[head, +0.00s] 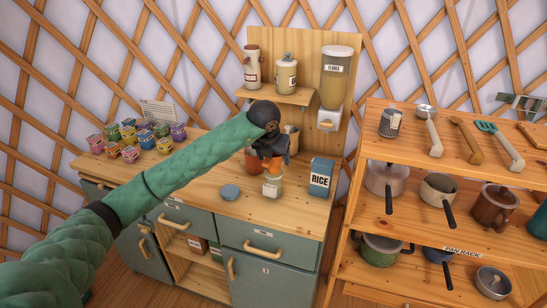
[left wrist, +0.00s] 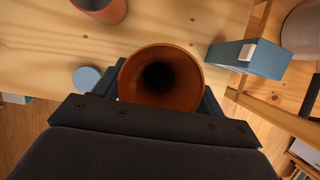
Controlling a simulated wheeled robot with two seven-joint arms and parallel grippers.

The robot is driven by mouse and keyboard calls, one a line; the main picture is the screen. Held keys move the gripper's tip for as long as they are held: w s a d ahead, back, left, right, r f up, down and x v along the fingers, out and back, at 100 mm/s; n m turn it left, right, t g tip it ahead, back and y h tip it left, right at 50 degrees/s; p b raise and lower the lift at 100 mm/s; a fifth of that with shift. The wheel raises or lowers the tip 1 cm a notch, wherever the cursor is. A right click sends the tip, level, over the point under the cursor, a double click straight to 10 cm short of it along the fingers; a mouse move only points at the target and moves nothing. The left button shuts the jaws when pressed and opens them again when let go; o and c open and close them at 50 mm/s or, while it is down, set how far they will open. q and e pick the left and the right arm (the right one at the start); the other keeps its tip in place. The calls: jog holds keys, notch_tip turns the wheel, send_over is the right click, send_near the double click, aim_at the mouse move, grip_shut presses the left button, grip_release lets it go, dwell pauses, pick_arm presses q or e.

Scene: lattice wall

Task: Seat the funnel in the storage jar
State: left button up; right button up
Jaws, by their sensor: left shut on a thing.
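My left gripper (head: 271,152) is shut on an orange-brown funnel (head: 270,163). In the left wrist view the funnel's wide round mouth (left wrist: 160,80) faces the camera, between the two dark fingers. The storage jar (head: 272,187), small and pale with a label, stands on the wooden counter directly below the funnel in the head view. I cannot tell whether the funnel's spout touches the jar or is inside it. The jar is hidden behind the funnel in the left wrist view. My right gripper is not in view.
A blue RICE box (head: 320,177) stands right of the jar, and a round blue lid (head: 230,192) lies left of it. A terracotta pot (left wrist: 100,8) is behind. Several small tins (head: 130,135) fill the counter's left end. A pan rack (head: 375,230) stands at the right.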

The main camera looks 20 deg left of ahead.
aim_at(274, 167)
pick_arm(q)
jog(key=shift+f+b, duration=1.9)
jog(key=shift+f, duration=0.35)
dwell(1.7)
jog(key=o, duration=1.1)
jog(key=shift+c, duration=0.2)
jog(key=shift+o, duration=0.4)
jog(key=shift+r, duration=0.15)
jog(key=shift+w+p+v, duration=0.15)
jog(key=shift+p+v, duration=0.2)
jog(key=shift+v, duration=1.35)
jog(key=shift+w+p+v, duration=0.15)
jog(key=shift+p+v, duration=0.15)
jog(key=shift+v, duration=1.35)
jog(key=shift+r, duration=0.15)
